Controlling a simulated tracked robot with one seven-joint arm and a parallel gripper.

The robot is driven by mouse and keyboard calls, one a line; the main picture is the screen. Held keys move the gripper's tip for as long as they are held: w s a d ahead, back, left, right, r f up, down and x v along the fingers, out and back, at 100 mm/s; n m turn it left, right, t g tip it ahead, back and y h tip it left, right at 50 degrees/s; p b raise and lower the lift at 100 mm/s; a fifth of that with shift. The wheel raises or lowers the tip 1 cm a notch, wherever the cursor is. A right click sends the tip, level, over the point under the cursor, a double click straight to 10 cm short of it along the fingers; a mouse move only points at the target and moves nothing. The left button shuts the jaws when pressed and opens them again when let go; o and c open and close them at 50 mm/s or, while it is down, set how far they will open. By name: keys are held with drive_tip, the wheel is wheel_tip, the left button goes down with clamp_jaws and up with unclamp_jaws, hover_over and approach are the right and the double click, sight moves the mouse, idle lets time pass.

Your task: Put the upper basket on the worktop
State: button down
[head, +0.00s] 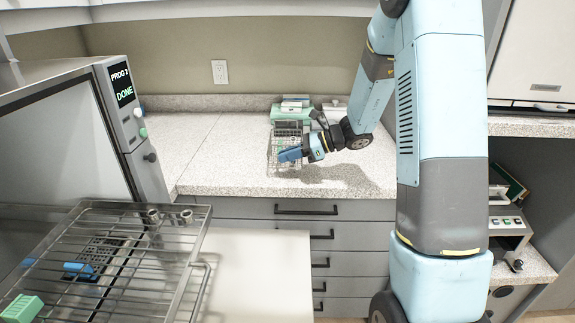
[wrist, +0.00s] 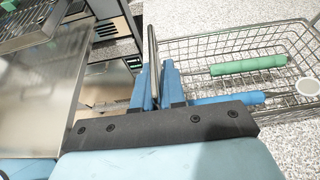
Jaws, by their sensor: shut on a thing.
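The wire basket (head: 286,166) is at the front middle of the worktop (head: 225,155), with my gripper (head: 290,155) at it.
An autoclave (head: 130,125) reading "DONE" stands left. A wire rack (head: 150,262) juts out in front of it, with small metal cylinders, a blue item and a green block around it. A green-and-white object (head: 290,108) stands behind the basket. The worktop's left part is clear.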

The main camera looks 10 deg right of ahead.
sight(280, 167)
drive_tip(key=shift+w+f, duration=0.15)
drive_tip(key=shift+f, duration=0.05)
wheel_tip(280, 167, down, 3)
drive_tip(key=shift+w+f, duration=0.15)
drive_tip(key=c, duration=1.2)
unclamp_jaws()
